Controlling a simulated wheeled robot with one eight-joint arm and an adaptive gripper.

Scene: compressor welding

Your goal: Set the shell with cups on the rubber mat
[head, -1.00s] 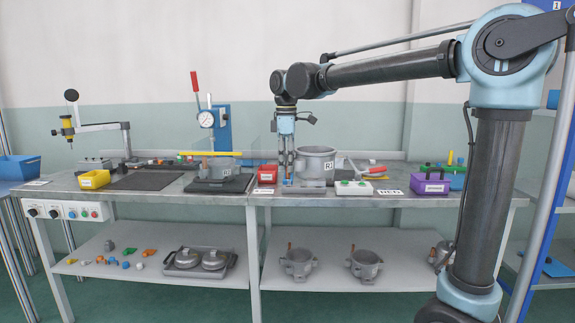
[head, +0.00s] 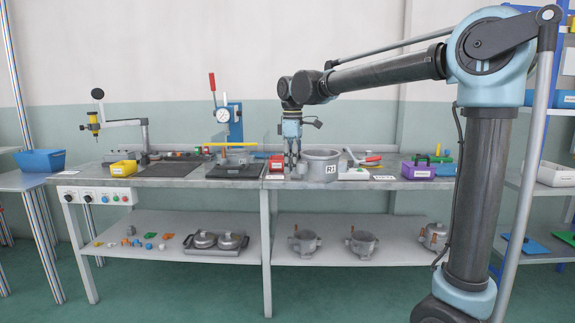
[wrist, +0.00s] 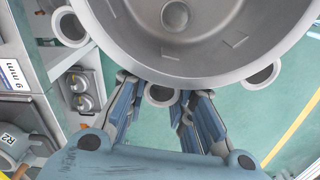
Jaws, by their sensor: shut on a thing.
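The shell has a white label that seems to read R1. In the wrist view the round shell (wrist: 185,55) is upright, with several short round cups around its outside, one of them between my fingers (wrist: 165,112). A flat dark mat (head: 168,170), likely the rubber mat, lies bare on the left of the bench. The shell's underside is hidden.
Right of that mat stands a gauge fixture (head: 222,117) with a red lever, and a dark base (head: 237,169) with a part and yellow bar. A yellow bin (head: 124,168), red bin (head: 276,164) and purple bin (head: 419,171) stand on the bench. A lower shelf (head: 150,250) holds lids and shells.

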